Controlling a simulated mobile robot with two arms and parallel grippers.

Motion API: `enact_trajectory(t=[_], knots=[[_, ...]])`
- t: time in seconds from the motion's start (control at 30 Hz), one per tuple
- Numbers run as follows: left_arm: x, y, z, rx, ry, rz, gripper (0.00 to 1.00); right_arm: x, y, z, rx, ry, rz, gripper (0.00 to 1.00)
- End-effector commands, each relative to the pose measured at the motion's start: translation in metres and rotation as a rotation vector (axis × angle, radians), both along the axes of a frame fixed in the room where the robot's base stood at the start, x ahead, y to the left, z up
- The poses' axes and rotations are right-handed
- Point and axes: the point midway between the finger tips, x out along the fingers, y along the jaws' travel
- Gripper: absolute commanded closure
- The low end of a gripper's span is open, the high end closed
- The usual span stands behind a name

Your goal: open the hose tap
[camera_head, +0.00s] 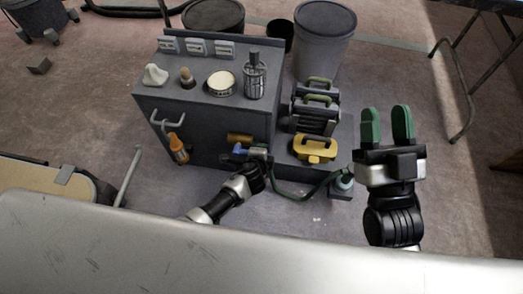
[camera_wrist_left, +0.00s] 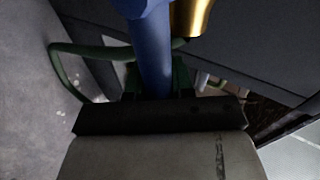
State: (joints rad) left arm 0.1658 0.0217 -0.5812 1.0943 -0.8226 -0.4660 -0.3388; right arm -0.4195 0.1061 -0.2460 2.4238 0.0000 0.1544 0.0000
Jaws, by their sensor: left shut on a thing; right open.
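The hose tap shows as a brass body (camera_head: 240,138) with a blue handle (camera_head: 238,150) on the front of the dark grey cabinet. My left gripper (camera_head: 250,156) is at the tap, low on the cabinet front. In the left wrist view the blue handle (camera_wrist_left: 153,50) stands between the green fingers (camera_wrist_left: 157,82), which are shut on it. The brass part (camera_wrist_left: 190,15) is just beyond, to the right. A green hose (camera_head: 300,197) runs across the floor near the tap. My right gripper (camera_head: 386,115) is open and empty, to the right, away from the tap.
The cabinet (camera_head: 205,125) carries a wire cage, a round tin (camera_head: 221,83) and small items on top. An orange bottle (camera_head: 178,148) hangs on its front. A pale surface (camera_head: 250,250) fills the foreground.

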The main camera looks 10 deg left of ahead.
Motion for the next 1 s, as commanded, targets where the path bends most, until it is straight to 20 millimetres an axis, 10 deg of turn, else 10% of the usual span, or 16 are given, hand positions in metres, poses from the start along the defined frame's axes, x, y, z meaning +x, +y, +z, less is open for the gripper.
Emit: enact_trajectory(t=[0.73,0.8,1.0], knots=[[-0.001,0.002,-0.009,0.093,0.001,0.000,1.00,-0.012,-0.001,0.015,0.045,-0.153,0.008,0.57],[-0.001,0.002,-0.009,0.093,0.001,0.000,0.68,-0.012,-0.001,0.015,0.044,-0.152,0.008,0.57],[-0.001,0.001,-0.008,0.089,-0.001,0.000,0.52,-0.012,-0.001,0.015,0.043,-0.152,0.007,0.57]])
